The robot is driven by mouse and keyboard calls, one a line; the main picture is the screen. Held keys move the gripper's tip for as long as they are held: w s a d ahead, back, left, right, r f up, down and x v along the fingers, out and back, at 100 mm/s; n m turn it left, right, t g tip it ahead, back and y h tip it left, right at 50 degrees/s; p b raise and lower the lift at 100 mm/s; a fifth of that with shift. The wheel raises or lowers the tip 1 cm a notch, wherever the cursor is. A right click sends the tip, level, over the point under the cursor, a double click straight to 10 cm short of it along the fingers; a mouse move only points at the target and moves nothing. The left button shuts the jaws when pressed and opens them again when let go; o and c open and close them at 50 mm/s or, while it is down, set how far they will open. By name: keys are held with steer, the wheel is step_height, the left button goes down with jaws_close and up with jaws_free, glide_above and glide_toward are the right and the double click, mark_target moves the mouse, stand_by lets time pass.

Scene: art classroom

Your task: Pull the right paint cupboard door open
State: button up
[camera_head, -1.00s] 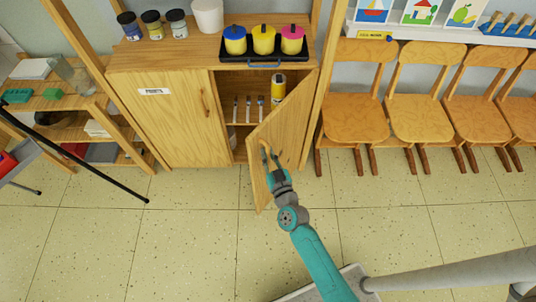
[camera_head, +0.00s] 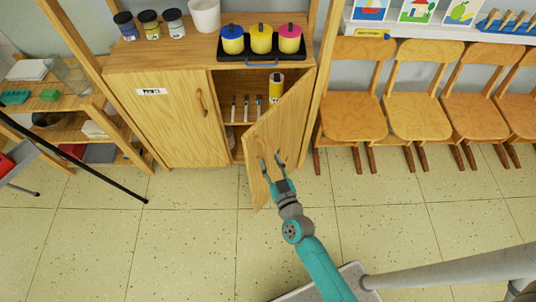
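The paint cupboard (camera_head: 158,110) is wooden, with a "PAINTS" label on its shut left door. Its right door (camera_head: 288,122) stands ajar, swung out toward me, with its hinge side at the right. Part of the interior shows, with brushes (camera_head: 246,108) and a yellow bottle (camera_head: 276,88) on a shelf. My gripper (camera_head: 271,162) is in front of the right door's outer face, low and near its free edge. Its two fingers are spread apart with nothing seen between them. Whether a fingertip touches the door I cannot tell.
A black tray (camera_head: 228,57) with blue, yellow and pink pots sits on the cupboard top, beside jars (camera_head: 149,24) and a white cup (camera_head: 205,15). Wooden chairs (camera_head: 350,115) stand close at the right. A shelf rack (camera_head: 70,135) is at the left. The floor in front is clear.

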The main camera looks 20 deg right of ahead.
steer(key=s, duration=0.7)
steer(key=shift+s+a, duration=0.15)
steer(key=shift+s, duration=0.25)
